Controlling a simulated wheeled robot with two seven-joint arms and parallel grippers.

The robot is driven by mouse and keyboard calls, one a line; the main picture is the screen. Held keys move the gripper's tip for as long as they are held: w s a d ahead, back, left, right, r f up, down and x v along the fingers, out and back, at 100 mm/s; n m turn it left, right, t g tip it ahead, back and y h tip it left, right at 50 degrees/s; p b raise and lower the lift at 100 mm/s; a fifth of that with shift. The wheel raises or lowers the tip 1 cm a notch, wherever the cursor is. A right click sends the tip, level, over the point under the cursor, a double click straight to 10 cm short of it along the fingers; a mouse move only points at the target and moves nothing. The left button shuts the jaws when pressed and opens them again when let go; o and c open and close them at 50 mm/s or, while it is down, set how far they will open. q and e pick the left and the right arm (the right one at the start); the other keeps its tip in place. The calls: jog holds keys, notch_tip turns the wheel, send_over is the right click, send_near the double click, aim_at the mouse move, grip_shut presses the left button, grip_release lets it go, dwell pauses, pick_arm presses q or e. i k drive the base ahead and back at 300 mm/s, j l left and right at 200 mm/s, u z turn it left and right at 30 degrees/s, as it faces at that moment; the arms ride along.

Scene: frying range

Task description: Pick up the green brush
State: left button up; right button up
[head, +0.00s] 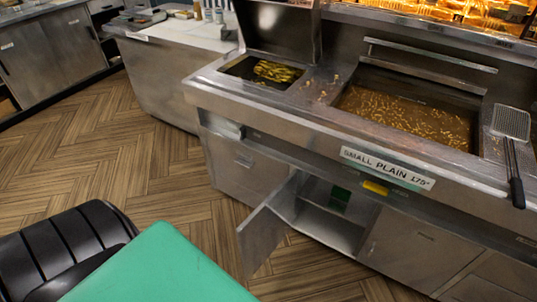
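A small dark green object (340,196) shows inside the open cabinet under the fryer range, near the back of the opening. It is too small and shaded to tell whether it is the green brush. No other brush is clear to see. Neither of my grippers is in view.
The cabinet door (264,240) hangs open over the wooden floor (130,160). Above are the fryer counter (330,118), a vat of fries (405,118) and a black-handled wire scoop (511,125) at right. A yellow object (376,188) sits on the front. Floor at left is clear.

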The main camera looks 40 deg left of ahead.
aim_at(340, 194)
jog(key=j+z, duration=0.1)
jog(key=j, duration=0.4)
jog(key=j+z, duration=0.1)
jog(key=j, duration=0.4)
jog(key=j+z, duration=0.15)
jog(key=j, duration=0.35)
jog(key=k+j+z, duration=0.1)
jog(key=j, duration=0.4)
jog(key=j+z, duration=0.1)
jog(key=j, duration=0.4)
jog(key=k+j+z, duration=0.1)
jog(key=j, duration=0.4)
jog(key=k+j+z, duration=0.15)
jog(key=j, duration=0.3)
